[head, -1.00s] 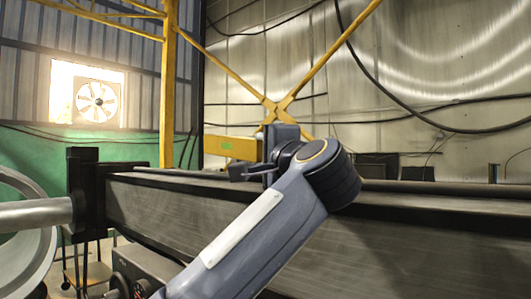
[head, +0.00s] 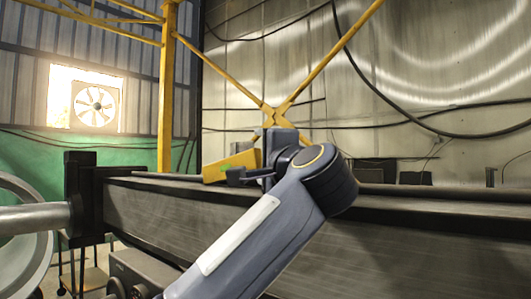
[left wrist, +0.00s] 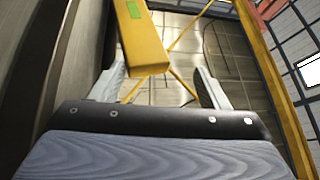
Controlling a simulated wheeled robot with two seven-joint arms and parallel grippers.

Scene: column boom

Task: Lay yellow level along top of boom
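The yellow level (head: 229,164), with a green vial, is tilted at the boom's top, its left end lower and near the top surface. The boom (head: 180,207) is a long dark metal beam running across the head view. My left gripper (head: 240,174) is just above the boom at the level's right end. In the left wrist view, its fingers (left wrist: 160,72) are spread apart. The level (left wrist: 143,45) lies between them, nearer the left finger, with a clear gap to the right one. Its contact with the boom is partly hidden. My right gripper is not in view.
A dark upright block (head: 80,200) and a round grey bar (head: 35,218) stand at the boom's left end. A yellow post (head: 166,90) and crossed braces (head: 275,117) rise behind. The boom's top to the right of my arm looks clear.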

